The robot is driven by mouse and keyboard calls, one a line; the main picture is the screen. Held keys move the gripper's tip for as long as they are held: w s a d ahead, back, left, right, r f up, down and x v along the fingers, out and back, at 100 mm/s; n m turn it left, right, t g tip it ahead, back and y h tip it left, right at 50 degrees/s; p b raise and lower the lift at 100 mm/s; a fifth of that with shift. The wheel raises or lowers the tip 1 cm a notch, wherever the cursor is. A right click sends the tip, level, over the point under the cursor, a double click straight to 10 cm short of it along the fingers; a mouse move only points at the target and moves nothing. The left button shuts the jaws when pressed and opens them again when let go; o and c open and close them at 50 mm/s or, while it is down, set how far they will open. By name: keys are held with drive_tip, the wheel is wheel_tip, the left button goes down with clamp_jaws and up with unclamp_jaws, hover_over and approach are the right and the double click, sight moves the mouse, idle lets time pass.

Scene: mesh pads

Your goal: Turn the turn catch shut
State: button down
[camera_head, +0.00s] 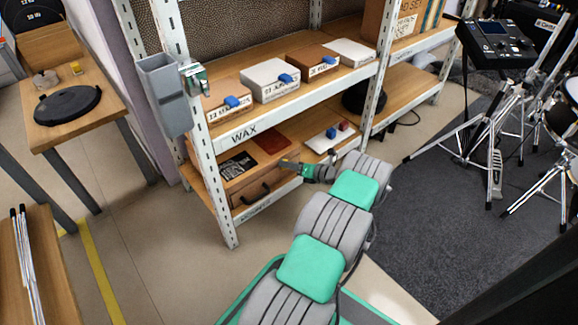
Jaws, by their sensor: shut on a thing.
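My gripper (287,163) is small and dark in the view, at the lower shelf of the rack. Its fingers point left and are shut at the upper right edge of a wooden box (232,188) with a dark handle. The turn catch is too small, and too covered by the fingers, to make out clearly; the fingers appear closed on it. I cannot tell its angle.
A white plate (328,137) with blue and red pieces lies right of my gripper. The white rack's upper shelf edge (290,112) is above, bearing several boxes. A drum stand (495,120) stands at right. Floor (150,235) left of the rack is clear.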

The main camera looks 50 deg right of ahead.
drive_tip(key=c, duration=1.1)
unclamp_jaws()
drive_tip(key=shift+o, duration=0.2)
drive_tip(key=p+v, duration=0.3)
drive_tip(key=v, duration=0.4)
drive_tip(key=shift+s, duration=0.35)
drive_tip(key=shift+r, duration=0.15)
